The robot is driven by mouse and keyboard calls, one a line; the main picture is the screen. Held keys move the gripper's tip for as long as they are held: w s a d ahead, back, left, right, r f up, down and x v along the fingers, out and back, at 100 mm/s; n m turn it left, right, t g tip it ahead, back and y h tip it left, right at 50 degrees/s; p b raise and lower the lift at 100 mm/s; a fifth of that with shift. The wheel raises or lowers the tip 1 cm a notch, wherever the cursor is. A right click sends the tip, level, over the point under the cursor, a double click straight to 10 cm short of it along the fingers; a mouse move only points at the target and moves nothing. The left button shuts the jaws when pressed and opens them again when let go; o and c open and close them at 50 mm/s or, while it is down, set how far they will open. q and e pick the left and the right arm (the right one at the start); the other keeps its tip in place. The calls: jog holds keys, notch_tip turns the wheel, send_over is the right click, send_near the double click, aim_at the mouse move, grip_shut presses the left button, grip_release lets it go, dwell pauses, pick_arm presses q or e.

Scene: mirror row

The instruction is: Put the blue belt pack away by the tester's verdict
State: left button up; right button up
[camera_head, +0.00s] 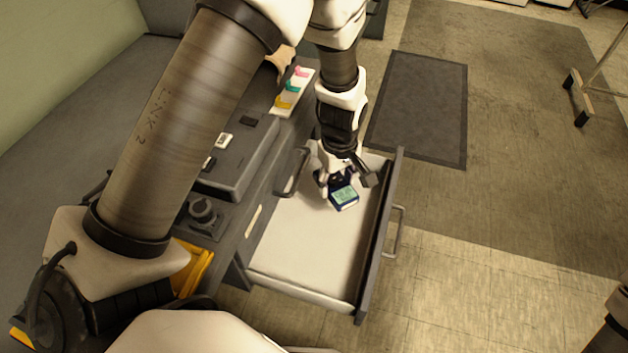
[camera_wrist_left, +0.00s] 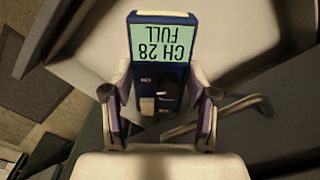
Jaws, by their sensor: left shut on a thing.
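The blue belt pack (camera_head: 343,197) is in my left gripper (camera_head: 338,184), over the open drawer (camera_head: 300,245) in the head view. In the left wrist view the belt pack (camera_wrist_left: 160,75) sits between the two fingers of my left gripper (camera_wrist_left: 160,110). Its pale green screen shows upside down and reads "CH 28 FULL". The drawer is pulled out and its white floor looks otherwise empty. I cannot tell whether the pack touches the drawer floor. My right gripper is not in view.
A dark grey counter unit with a device (camera_head: 235,155) stands left of the drawer. A white strip with pink, green and yellow pieces (camera_head: 293,90) lies behind. Yellow items (camera_head: 192,268) show at the lower left. A dark mat (camera_head: 420,105) lies on the open floor to the right.

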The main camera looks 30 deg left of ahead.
pick_arm(q)
jog(key=f+n+b, duration=0.1)
jog(key=f, duration=0.1)
jog(key=f+n+b, duration=0.1)
jog(key=n, duration=0.1)
jog(key=shift+s+a+f, duration=0.1)
jog(key=shift+a+f, duration=0.25)
jog(key=n+b, duration=0.1)
jog(key=b, duration=0.2)
send_over(329, 223)
notch_tip(329, 223, down, 9)
jog(key=shift+s+f, duration=0.1)
jog(key=shift+f, duration=0.3)
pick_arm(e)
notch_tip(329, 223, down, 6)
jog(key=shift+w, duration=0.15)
pick_arm(q)
jog(key=shift+f, duration=0.15)
jog(key=shift+f, duration=0.45)
jog(key=o, duration=1.4)
